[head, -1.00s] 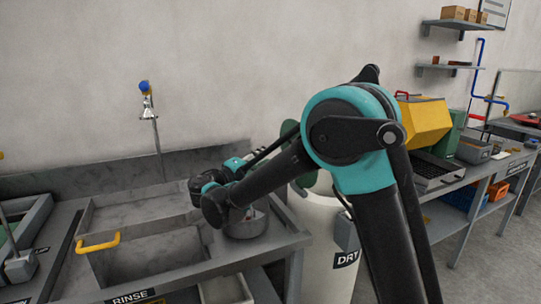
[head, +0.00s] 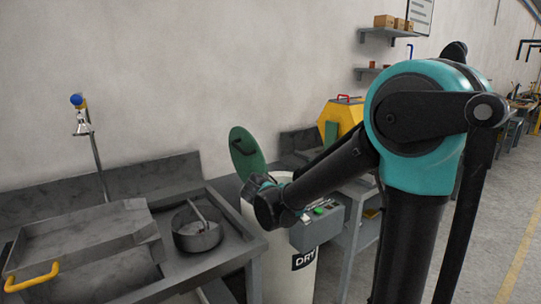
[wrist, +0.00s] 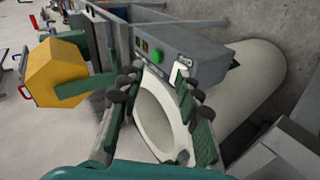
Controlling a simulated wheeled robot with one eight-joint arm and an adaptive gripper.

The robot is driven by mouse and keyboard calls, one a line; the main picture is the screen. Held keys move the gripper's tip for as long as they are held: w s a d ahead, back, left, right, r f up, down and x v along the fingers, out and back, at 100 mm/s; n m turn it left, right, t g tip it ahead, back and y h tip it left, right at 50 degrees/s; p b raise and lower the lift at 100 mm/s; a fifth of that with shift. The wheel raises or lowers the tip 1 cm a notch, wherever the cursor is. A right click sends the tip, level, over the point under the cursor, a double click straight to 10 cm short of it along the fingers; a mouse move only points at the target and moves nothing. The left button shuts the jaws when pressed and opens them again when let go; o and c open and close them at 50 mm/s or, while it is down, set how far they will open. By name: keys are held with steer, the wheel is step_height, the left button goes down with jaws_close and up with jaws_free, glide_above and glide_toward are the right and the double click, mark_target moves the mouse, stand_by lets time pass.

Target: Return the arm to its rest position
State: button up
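My arm reaches left across the head view, with its elbow high. My gripper shows in the wrist view (wrist: 157,78) with its two green padded fingers apart and nothing between them. Behind the fingers is the round opening of the white DRY drum (wrist: 143,132). In the head view my arm's end overlaps the top of the drum (head: 292,278), and the fingertips are mostly hidden there. I cannot tell how far above the drum they are.
A round metal pot (head: 198,238) stands on the sink counter (head: 222,258), left of the drum. A tilted metal tray (head: 85,240) has a yellow handle. The drum's green lid (head: 247,153) stands open. A control box (head: 316,228) is on the drum. A yellow machine (head: 342,117) stands behind.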

steer(key=s+d+f+m+g+y, duration=0.3)
steer(key=s+d+f, duration=0.4)
steer(key=s+d, duration=0.25)
steer(key=s+f+m+y, duration=0.3)
steer(key=s+f, duration=0.3)
steer(key=s, duration=0.5)
steer(key=shift+s+a+f+m+y, duration=0.2)
steer(key=shift+a+f+m+y, duration=0.1)
steer(key=shift+y, duration=0.5)
